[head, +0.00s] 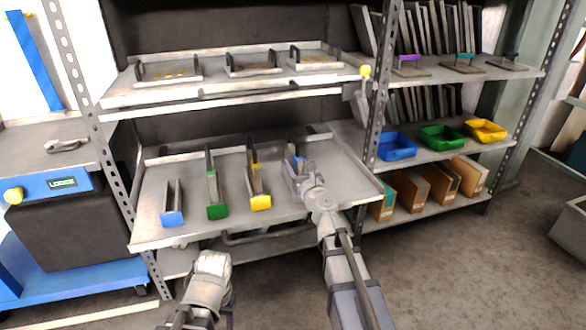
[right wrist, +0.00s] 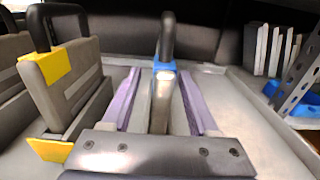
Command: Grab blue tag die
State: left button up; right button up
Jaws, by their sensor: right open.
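The blue tag die (right wrist: 161,105) stands upright between the fingers of my right gripper in the right wrist view. It has a blue tag (right wrist: 164,68) below a dark looped handle. In the head view its top (head: 292,160) shows behind my right gripper (head: 298,178), which covers most of it. My right gripper (right wrist: 158,100) is open, with one purple finger on each side of the die and gaps visible beside it. My left arm shows low in the head view, but its gripper cannot be made out.
A yellow-tag die (right wrist: 62,75) stands close left of my right gripper. A green holder (head: 216,208) with a die and a blue-fronted holder (head: 172,217) stand further left on the shelf (head: 150,238). A perforated post (head: 375,110) and blue bin (head: 396,147) are to the right.

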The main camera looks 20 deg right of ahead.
jog(key=w, duration=0.5)
jog(key=shift+w+f+b, duration=0.1)
jog(key=shift+f+b, duration=0.2)
grip_shut()
dwell(1.1)
